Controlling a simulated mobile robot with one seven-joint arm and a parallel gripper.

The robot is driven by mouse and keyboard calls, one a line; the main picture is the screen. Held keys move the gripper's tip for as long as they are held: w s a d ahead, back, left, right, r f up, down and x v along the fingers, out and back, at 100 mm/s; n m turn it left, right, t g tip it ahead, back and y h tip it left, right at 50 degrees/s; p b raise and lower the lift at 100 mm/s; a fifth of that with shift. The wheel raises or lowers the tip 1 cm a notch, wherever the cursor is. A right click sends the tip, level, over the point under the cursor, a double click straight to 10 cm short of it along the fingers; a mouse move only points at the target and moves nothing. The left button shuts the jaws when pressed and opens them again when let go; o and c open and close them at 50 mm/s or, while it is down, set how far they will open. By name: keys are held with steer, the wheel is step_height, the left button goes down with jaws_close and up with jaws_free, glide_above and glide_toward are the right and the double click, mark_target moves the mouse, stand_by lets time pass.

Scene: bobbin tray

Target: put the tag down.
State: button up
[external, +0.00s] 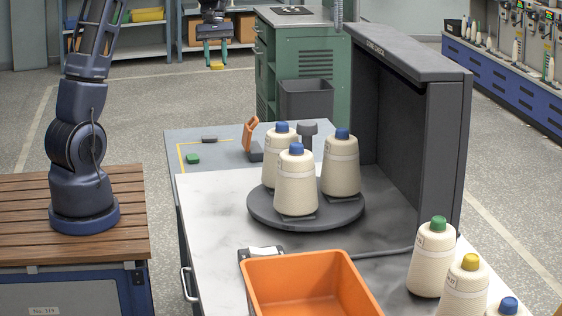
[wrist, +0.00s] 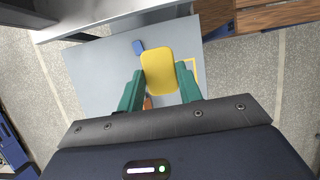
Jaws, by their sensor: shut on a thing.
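The yellow tag (wrist: 158,72) is a flat rounded plate. My gripper (wrist: 160,84) is shut on it, with a green finger on each side. In the external view my gripper (external: 213,58) is high at the top, and the tag (external: 217,66) shows as a small yellow piece below the fingers. The tag is in the air, clear of the grey table (external: 222,164).
An orange clip-like tool (external: 251,132) stands on the grey table. Cream bobbins (external: 296,182) stand on a dark turntable (external: 262,211) beside a dark hood (external: 440,150). An orange bin (external: 262,264) is in front. The left part of the grey table has free room.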

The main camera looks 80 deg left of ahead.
steer(key=w+d, duration=1.1)
steer(key=d, duration=0.5)
steer(key=w+d, duration=1)
steer(key=d, duration=0.6)
glide_above(347, 254)
steer(key=a, duration=0.1)
step_height(347, 254, down, 25)
steer(key=shift+a+f, duration=0.15)
steer(key=shift+f, duration=0.05)
steer(key=shift+f, duration=0.1)
